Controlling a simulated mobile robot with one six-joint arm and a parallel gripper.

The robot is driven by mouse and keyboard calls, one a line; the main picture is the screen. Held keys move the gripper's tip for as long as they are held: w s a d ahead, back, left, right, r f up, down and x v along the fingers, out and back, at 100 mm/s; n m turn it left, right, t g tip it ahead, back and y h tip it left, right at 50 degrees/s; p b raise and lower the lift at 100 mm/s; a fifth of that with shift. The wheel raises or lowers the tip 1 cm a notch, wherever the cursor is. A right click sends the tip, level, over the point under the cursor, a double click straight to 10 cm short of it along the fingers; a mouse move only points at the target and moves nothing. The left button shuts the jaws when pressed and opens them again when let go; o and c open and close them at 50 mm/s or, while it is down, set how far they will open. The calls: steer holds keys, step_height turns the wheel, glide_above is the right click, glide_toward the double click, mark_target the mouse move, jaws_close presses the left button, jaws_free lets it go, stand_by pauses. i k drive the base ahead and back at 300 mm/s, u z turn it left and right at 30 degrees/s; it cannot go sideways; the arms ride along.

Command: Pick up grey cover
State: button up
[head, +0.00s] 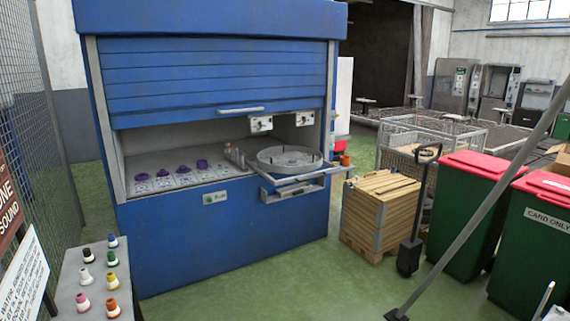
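I cannot pick out a grey cover with certainty. A round grey turntable (290,168) sits at the right of the blue cabinet's opening, with a few small items on it too small to make out. Several small upright greyish-brown items (235,155) stand just left of it. Several purple pieces (184,169) sit in a row on the white marked panels to the left. My gripper is not in view.
The blue cabinet (230,235) has its slatted shutter (215,75) raised. A grey stand (70,270) with several colour-topped pieces is at front left. A wooden crate stack (375,215), a pallet-jack handle (420,200) and green bins (460,205) stand right. Green floor is clear in front.

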mark_target(291, 162)
steer(key=i, duration=0.85)
steer(key=z, duration=0.05)
